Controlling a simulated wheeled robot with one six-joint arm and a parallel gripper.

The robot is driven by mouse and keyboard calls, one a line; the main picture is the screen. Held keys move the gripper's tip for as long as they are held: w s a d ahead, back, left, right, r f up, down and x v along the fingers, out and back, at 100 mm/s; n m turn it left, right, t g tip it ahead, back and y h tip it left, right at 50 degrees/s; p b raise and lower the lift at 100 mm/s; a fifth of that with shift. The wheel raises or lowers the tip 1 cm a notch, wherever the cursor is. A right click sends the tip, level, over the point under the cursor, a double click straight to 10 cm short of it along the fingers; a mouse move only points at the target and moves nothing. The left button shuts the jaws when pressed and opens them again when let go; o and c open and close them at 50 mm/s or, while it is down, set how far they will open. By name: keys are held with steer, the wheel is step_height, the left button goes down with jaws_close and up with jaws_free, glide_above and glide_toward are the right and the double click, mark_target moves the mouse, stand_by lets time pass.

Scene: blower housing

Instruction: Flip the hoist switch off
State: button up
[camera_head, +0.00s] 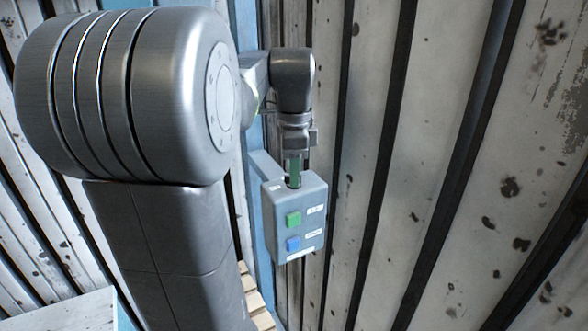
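A grey control box (278,236) is mounted by a blue post, with a green button (293,219) and a blue button (293,244) on its front. A green upright piece (294,168), perhaps the hoist switch's lever, rises from a dark spot on the box's top. The labels are too small to read. My gripper (294,152) is right above the box and points down at the green piece, overlapping its upper end. I cannot tell whether the fingers touch it or are closed around it.
The blue post (262,225) stands behind the box. Worn, ribbed metal wall panels (420,180) fill the right and the back. Pale wooden slats (259,305) lie low beside my arm. A pale flat surface (70,314) is at the lower left. The space right of the box looks clear.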

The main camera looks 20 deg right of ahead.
jaws_close()
steer(key=shift+r+n+p, duration=0.25)
steer(key=shift+n+p, duration=0.9)
steer(key=shift+n, duration=0.05)
steer(key=n+p, duration=0.1)
steer(key=n, duration=0.1)
steer(key=shift+f+n, duration=0.2)
steer(key=shift+n, duration=0.2)
jaws_free()
